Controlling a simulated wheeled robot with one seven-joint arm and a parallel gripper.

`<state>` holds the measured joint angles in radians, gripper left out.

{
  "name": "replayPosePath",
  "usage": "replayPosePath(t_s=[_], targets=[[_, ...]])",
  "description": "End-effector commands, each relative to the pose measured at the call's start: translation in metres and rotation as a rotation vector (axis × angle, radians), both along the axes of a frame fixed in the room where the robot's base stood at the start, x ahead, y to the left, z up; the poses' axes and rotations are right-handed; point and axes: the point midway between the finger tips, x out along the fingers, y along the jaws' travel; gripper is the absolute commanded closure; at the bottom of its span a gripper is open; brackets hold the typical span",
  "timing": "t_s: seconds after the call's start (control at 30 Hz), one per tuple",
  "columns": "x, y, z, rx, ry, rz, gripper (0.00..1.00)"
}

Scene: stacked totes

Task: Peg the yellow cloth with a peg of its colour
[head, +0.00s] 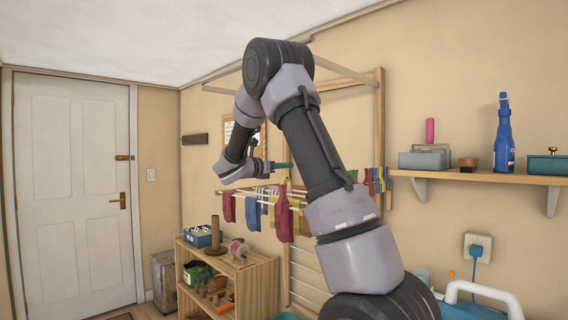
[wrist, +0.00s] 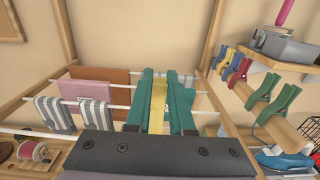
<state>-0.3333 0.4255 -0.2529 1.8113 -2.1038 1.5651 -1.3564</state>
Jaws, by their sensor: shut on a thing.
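My gripper (head: 283,165) is up at the wall-mounted drying rack, its teal fingers pointing right in the head view. In the wrist view my gripper (wrist: 165,98) shows two teal fingers shut on a narrow yellow piece, which looks like a yellow peg (wrist: 159,100). The fingers are in front of the rack's white rods, and I cannot tell whether the peg touches a rod. The yellow cloth does not show clearly; the fingers may hide it in the wrist view.
Striped cloths (wrist: 53,114), a pink cloth (wrist: 88,93) and a brown cloth (wrist: 112,78) hang left of the fingers. Pegs of several colours, including a green peg (wrist: 285,100), sit on a wooden rail at right. A wooden shelf (head: 490,177) and a low cabinet (head: 262,270) stand near.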

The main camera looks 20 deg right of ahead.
Motion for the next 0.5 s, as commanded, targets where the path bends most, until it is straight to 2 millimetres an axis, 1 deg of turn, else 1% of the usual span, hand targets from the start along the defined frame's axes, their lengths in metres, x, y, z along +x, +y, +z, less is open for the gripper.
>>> replayPosePath(t_s=[0.5], targets=[[0.0, 0.0, -0.026, 0.0, 0.001, 0.0, 1.0]])
